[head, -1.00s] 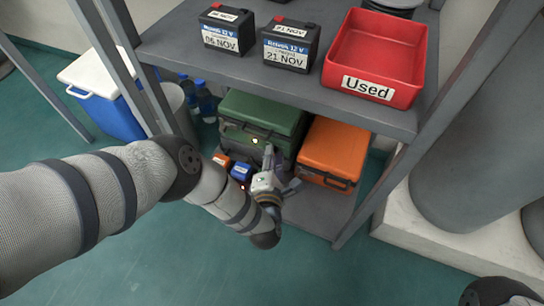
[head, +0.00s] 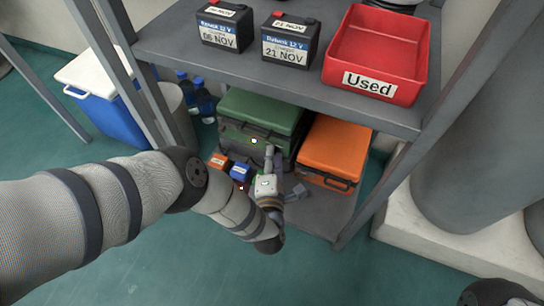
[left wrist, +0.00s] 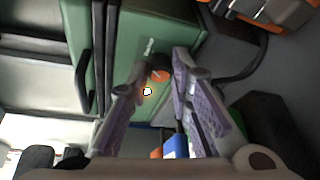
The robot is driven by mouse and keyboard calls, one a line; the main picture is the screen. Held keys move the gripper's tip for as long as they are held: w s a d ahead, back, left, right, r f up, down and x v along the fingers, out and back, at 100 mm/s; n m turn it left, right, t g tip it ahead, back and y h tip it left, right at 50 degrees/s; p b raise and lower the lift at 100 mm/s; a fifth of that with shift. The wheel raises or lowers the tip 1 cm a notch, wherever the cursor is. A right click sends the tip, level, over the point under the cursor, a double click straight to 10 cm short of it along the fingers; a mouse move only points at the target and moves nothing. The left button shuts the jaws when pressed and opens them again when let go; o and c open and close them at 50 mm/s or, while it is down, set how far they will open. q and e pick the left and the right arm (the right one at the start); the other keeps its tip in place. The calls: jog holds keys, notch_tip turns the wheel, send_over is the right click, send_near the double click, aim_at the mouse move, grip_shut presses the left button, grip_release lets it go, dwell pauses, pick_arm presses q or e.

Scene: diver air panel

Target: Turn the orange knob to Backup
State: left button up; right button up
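The orange knob (left wrist: 161,76) shows in the left wrist view on the front of a green case (left wrist: 132,45), with a lit lamp (left wrist: 147,91) close by. A small pale mark or lever (left wrist: 149,47) is beside it; I cannot read any label. My left gripper (left wrist: 157,70) is open, its fingers on either side of the knob in the picture; I see no clear contact. In the head view the left gripper (head: 283,170) is in front of the green case (head: 262,108) on the lower shelf, and the knob is hidden there. My right gripper is not in view.
An orange case (head: 333,147) stands right of the green one. Small orange (head: 218,161) and blue (head: 240,172) blocks sit left of the gripper. The upper shelf (head: 210,62) holds two batteries and a red "Used" bin (head: 372,88). Shelf posts flank the space.

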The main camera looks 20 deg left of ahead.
pick_arm(q)
jog(key=o, duration=0.4)
jog(key=shift+s, duration=0.1)
